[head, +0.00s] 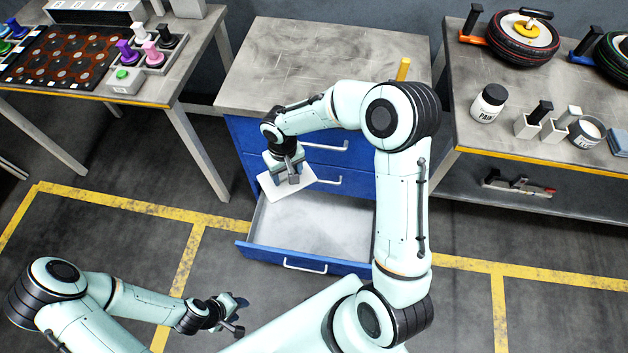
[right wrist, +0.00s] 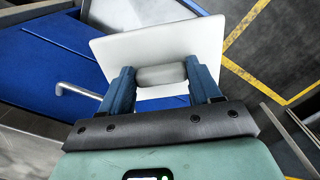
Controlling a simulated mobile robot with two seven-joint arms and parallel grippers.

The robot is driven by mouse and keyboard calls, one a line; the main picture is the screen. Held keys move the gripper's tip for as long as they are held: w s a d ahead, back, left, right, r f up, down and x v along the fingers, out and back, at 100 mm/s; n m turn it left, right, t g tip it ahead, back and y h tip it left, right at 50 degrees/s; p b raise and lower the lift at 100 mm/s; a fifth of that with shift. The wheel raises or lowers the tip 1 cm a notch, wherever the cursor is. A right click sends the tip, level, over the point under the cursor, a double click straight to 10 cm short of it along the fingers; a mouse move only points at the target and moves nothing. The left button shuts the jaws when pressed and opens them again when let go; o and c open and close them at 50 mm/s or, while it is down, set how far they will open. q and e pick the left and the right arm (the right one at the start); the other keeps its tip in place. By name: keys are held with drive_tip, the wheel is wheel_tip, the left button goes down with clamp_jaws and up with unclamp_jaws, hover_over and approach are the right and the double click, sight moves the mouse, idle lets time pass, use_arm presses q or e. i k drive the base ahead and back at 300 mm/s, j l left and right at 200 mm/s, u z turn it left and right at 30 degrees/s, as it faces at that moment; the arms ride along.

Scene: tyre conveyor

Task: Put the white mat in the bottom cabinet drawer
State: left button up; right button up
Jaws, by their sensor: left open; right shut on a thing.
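The white mat (head: 293,186) is a thin flat sheet held by my right gripper (head: 288,177), above the left part of the open bottom drawer (head: 305,263). In the right wrist view the mat (right wrist: 128,50) lies beyond the fingers of my right gripper (right wrist: 162,82), which are shut on a pale handle-like part (right wrist: 161,76). The bottom drawer of the blue cabinet (head: 240,131) is pulled out, and its visible grey floor is bare. My left gripper (head: 236,316) is open and empty at the lower left, over the floor.
The upper two drawers, with handles (head: 323,182), are shut. A table with a dark board (head: 60,55) stands left. A workbench (head: 465,111) with tyres, a paint jar (head: 489,103) and small holders stands right. The cabinet top (head: 290,65) is mostly clear.

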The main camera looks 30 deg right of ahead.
sight(326, 233)
drive_tip(key=k+l+u, duration=0.1)
drive_tip(key=l+u, duration=0.25)
drive_tip(key=k+l+u, duration=0.15)
drive_tip(key=l+u, duration=0.25)
drive_tip(key=k+l+u, duration=0.15)
drive_tip(key=l+u, duration=0.2)
